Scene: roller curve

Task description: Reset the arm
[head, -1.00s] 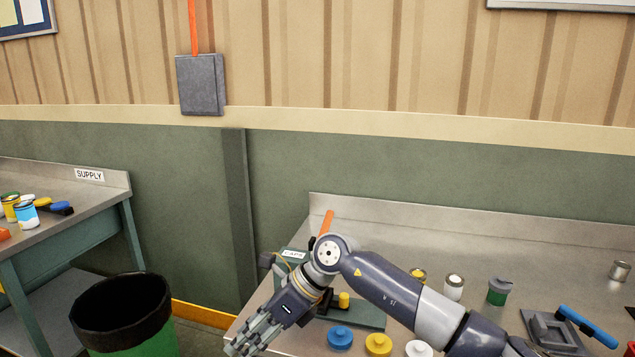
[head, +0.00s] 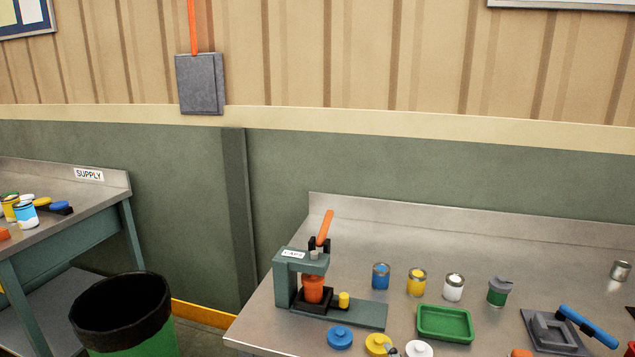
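The arm that reached in from the right is almost wholly out of the head view. Only a small grey piece, apparently a fingertip of my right gripper (head: 393,350), shows at the bottom edge by the yellow cap (head: 377,343). Whether that gripper is open or shut is hidden. My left gripper is not in view.
A green press (head: 283,282) with an orange lever stands at the table's left. Blue, yellow and white cans stand behind a green tray (head: 444,338). Blue (head: 340,337) and white caps lie in front. A bin (head: 122,312) stands on the floor at left.

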